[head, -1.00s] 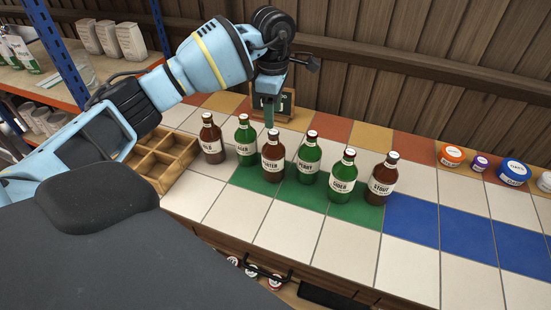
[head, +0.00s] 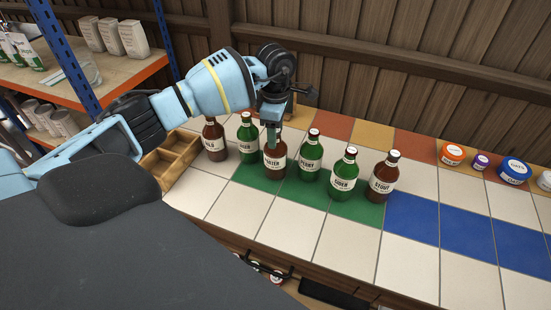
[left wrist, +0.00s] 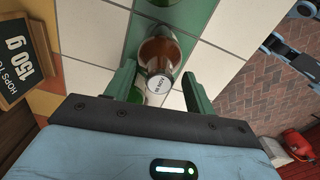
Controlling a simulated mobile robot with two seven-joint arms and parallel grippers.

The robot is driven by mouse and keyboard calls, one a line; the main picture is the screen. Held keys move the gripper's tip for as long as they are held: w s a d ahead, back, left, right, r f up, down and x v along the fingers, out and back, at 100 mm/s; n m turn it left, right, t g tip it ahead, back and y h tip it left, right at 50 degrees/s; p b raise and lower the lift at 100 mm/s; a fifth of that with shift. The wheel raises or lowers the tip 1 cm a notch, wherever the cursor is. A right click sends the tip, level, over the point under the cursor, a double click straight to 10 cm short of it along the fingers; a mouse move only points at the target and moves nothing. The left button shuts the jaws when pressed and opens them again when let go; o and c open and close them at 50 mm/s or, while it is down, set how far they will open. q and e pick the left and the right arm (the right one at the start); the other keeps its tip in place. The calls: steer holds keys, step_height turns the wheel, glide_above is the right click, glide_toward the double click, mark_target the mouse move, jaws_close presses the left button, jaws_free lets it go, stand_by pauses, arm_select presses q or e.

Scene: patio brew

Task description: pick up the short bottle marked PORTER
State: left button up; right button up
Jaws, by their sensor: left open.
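The short brown bottle marked PORTER (head: 274,164) stands upright on the tiled counter, third from the left in the row. My left gripper (head: 272,135) is over its neck in the head view, hiding the top of the bottle. In the left wrist view the brown bottle (left wrist: 160,58) is seen from above, its pale cap between the ends of the two green fingers. The left gripper (left wrist: 160,88) is open, with a finger on each side of the bottle. I cannot tell whether a finger touches it. My right gripper is in neither view.
Close by stand a brown bottle (head: 213,140) and a green LAGER bottle (head: 247,138) on the left. Green PERRY (head: 310,157) and CIDER (head: 343,174) bottles and a brown STOUT bottle (head: 383,178) stand right. A wooden crate (head: 168,158) is at left. The front tiles are clear.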

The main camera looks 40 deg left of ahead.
arm_select(q)
steer(key=shift+c, duration=0.4)
jaws_close()
steer(key=shift+r, duration=0.15)
